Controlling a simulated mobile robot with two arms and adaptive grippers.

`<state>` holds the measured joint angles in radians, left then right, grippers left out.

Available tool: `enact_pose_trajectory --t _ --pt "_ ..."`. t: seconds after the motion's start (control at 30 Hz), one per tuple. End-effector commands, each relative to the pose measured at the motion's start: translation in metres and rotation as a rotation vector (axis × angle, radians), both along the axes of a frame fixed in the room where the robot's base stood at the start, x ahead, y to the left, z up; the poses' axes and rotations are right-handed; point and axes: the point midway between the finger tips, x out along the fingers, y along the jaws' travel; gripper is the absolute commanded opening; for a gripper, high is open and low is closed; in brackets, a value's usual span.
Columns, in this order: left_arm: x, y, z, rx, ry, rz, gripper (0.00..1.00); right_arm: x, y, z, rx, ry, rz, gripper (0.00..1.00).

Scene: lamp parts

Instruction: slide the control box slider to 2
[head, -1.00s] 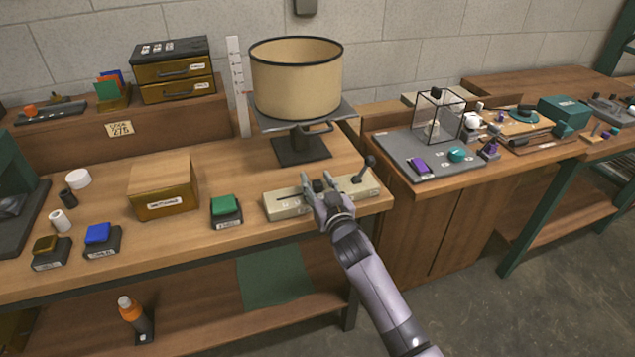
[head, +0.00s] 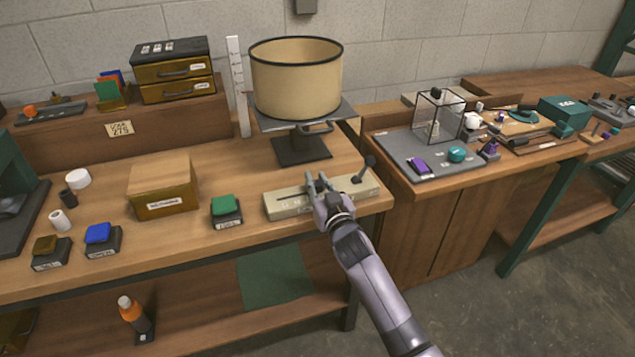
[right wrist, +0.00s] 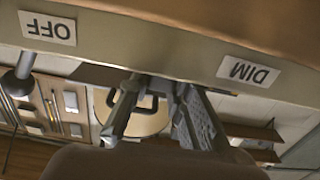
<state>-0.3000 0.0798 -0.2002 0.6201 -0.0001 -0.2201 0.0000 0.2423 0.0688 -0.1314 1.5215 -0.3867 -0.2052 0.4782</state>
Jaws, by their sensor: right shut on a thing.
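The control box (head: 284,206) is a long beige box near the front right edge of the left workbench. A slot and a dark lever (head: 368,165) show on its top. In the right wrist view the box's side (right wrist: 150,45) fills the upper part, upside down, with "OFF" and "DIM" labels. My right gripper (head: 318,180) is over the middle of the box, its fingers closed on the slider knob, which they hide. In the right wrist view its fingers (right wrist: 155,88) reach up behind the box's edge. The slider's numbers are not readable. My left gripper is out of view.
A lampshade (head: 296,82) on a dark stand is behind the box. A green button (head: 223,205) and a wooden box (head: 163,185) stand to its left. A grey board (head: 395,150) with small parts lies on the bench to the right.

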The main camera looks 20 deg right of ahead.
Motion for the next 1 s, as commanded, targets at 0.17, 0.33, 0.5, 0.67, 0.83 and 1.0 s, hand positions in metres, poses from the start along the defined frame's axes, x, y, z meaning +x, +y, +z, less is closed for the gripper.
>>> enact_pose_trajectory --t 0.17,0.33,0.5,0.67,0.83,1.0 --pt "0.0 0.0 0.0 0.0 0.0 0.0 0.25 0.0 0.0 0.0 -0.002 0.0 0.0 0.0" --pt "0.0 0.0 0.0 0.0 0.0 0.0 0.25 0.0 0.001 0.0 -0.001 0.0 0.0 0.0" --pt "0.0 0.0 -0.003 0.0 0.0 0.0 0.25 -0.001 0.017 -0.001 0.003 0.0 0.001 0.0" --pt "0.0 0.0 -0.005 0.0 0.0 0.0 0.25 -0.001 0.031 -0.001 -0.001 0.0 0.0 0.0" --pt "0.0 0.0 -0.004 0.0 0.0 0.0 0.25 -0.001 0.03 0.0 -0.004 0.001 0.0 0.0" --pt "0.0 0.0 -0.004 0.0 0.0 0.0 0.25 -0.001 0.03 0.0 -0.004 0.001 0.0 0.25"
